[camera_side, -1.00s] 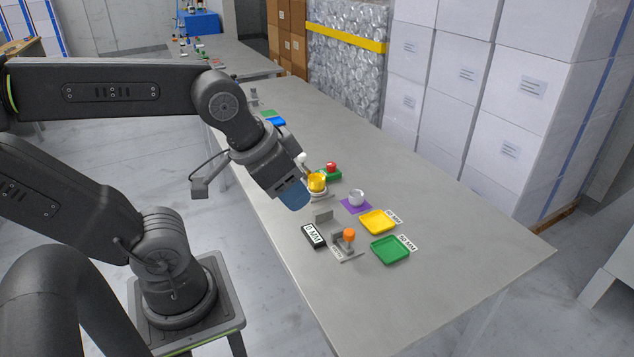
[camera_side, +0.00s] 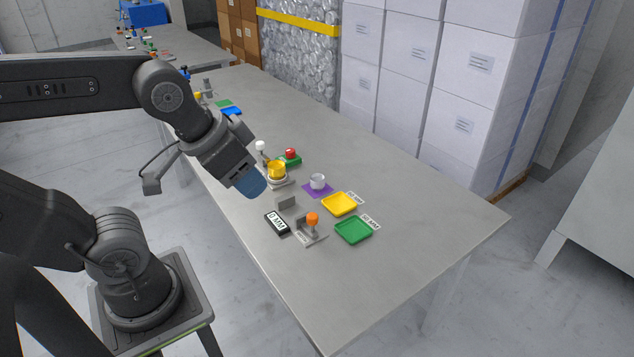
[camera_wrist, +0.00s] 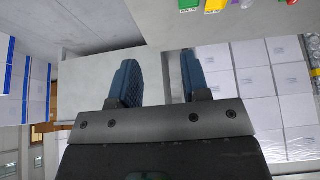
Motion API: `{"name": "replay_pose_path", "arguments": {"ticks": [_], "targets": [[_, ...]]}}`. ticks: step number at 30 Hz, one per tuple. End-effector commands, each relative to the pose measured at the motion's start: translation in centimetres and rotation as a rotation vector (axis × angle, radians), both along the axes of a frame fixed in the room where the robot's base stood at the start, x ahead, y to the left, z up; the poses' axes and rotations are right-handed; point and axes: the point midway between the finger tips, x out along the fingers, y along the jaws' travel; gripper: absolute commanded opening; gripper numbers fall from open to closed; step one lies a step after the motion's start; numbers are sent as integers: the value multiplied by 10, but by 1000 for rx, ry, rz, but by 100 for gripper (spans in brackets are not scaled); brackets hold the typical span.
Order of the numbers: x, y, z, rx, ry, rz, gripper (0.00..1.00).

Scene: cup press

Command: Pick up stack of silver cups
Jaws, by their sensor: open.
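The silver cups (camera_side: 318,181) stand upright on a purple mat (camera_side: 305,189) on the table in the side view; how many are stacked I cannot tell. My gripper (camera_side: 254,184) is above the table's near edge, left of the cups and apart from them. In the wrist view my gripper (camera_wrist: 160,80) shows two blue fingers spread apart with nothing between them. The cups cannot be clearly made out in the wrist view.
A press with a yellow cup (camera_side: 277,170) stands close to my gripper, beside a red button (camera_side: 290,153). Yellow (camera_side: 339,204) and green (camera_side: 353,230) trays, an orange-knobbed device (camera_side: 312,219) and a display (camera_side: 277,222) are nearby. The table's right end is clear.

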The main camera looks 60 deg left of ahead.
Motion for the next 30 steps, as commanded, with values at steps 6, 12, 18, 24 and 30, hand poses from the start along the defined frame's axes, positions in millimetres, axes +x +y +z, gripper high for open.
{"name": "replay_pose_path", "arguments": {"ticks": [6,12,18,24,30], "targets": [[0,0,0,0,0,0,43],[0,0,0,0,0,0,43],[0,0,0,0,0,0,57],[0,0,0,0,0,0,76],[0,0,0,0,0,0,81]]}}
